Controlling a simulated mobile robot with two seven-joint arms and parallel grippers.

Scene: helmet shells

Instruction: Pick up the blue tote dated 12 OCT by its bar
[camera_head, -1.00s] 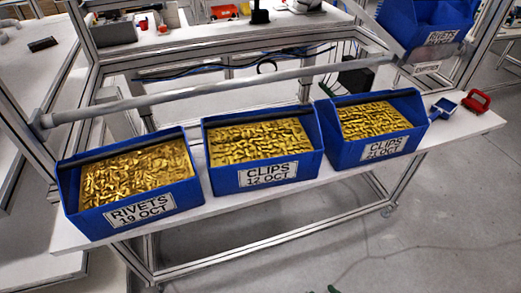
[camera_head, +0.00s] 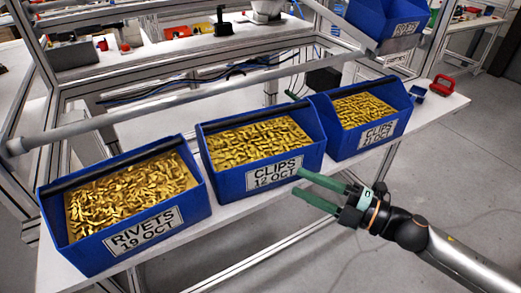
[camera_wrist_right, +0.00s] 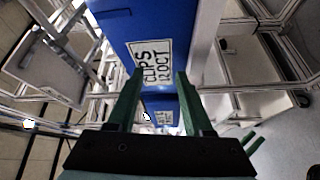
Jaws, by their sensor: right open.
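The blue tote marked CLIPS 12 OCT (camera_head: 233,184) stands in the middle of a row of three, filled with gold pieces. Its dark bar (camera_head: 252,116) runs across the upper rear of the opening. My right gripper (camera_head: 298,181) is open and empty, its green fingers pointing at the tote's label from in front, below the bar's height. In the right wrist view the tote's label (camera_wrist_right: 152,62) shows sideways just beyond the open fingers (camera_wrist_right: 160,74); the bar does not show there. Green prongs low on the right there look like my left gripper (camera_wrist_right: 251,142).
On the white shelf (camera_head: 228,217), the RIVETS 19 OCT tote (camera_head: 100,248) stands left and another CLIPS tote (camera_head: 345,146) right, both close to the middle one. A grey rail (camera_head: 180,101) runs behind them. A red-handled item (camera_head: 444,85) lies at the right end.

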